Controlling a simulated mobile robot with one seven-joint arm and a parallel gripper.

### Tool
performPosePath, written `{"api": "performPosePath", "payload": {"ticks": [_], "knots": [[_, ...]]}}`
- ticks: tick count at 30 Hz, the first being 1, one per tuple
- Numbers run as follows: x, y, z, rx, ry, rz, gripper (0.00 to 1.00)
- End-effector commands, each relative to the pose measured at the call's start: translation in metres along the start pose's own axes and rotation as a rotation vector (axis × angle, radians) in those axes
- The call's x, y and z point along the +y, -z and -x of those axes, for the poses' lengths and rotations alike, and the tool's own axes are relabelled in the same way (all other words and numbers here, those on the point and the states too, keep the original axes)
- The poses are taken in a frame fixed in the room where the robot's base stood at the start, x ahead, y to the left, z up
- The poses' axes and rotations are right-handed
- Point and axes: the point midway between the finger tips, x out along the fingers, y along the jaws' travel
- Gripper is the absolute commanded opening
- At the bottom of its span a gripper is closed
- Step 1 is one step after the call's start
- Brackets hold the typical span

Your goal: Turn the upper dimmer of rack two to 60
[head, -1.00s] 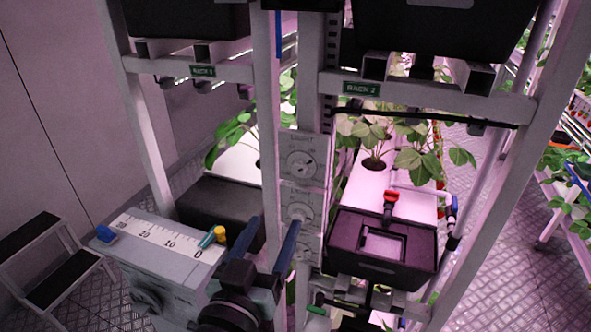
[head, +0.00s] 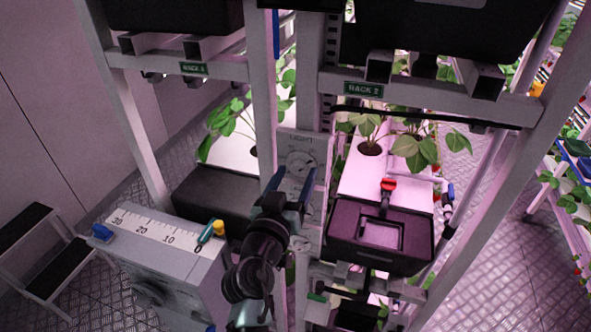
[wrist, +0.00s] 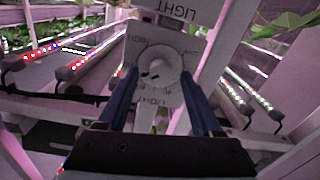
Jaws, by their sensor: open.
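The upper dimmer (head: 299,158) is a round pale knob on a grey LIGHT panel on the post left of the RACK 2 sign (head: 363,89). In the wrist view the picture looks upside down, and the knob (wrist: 157,66) lies between my two blue fingers, with a small dark mark near its lower left. The scale is too small to read. My gripper (head: 291,178) is open and empty, just in front of and below the upper knob in the head view. It also shows in the wrist view (wrist: 157,78). Contact cannot be told.
A grey box with a numbered scale (head: 158,232) and a teal-and-yellow pointer stands left of my arm. A black lidded box (head: 380,238) with a red valve handle is at right. Rack posts and leafy plants surround the panel. A step stool (head: 40,250) stands far left.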

Motion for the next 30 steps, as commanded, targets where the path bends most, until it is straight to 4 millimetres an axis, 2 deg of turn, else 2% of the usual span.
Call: {"api": "performPosePath", "payload": {"ticks": [4,12,14,21,24,30], "knots": [[0.0,0.0,-0.0064,-0.001,0.0,0.0,0.67],[-0.0001,-0.0004,-0.0072,-0.001,0.0,0.0,0.67],[-0.0001,-0.0004,-0.0071,-0.001,0.0,0.0,0.58],[-0.0001,-0.0004,-0.0069,-0.001,0.0,0.0,0.15],[-0.0001,-0.0004,-0.0069,-0.001,0.001,0.0,0.0],[-0.0002,-0.0008,-0.0069,-0.001,0.0,0.009,0.0]]}}
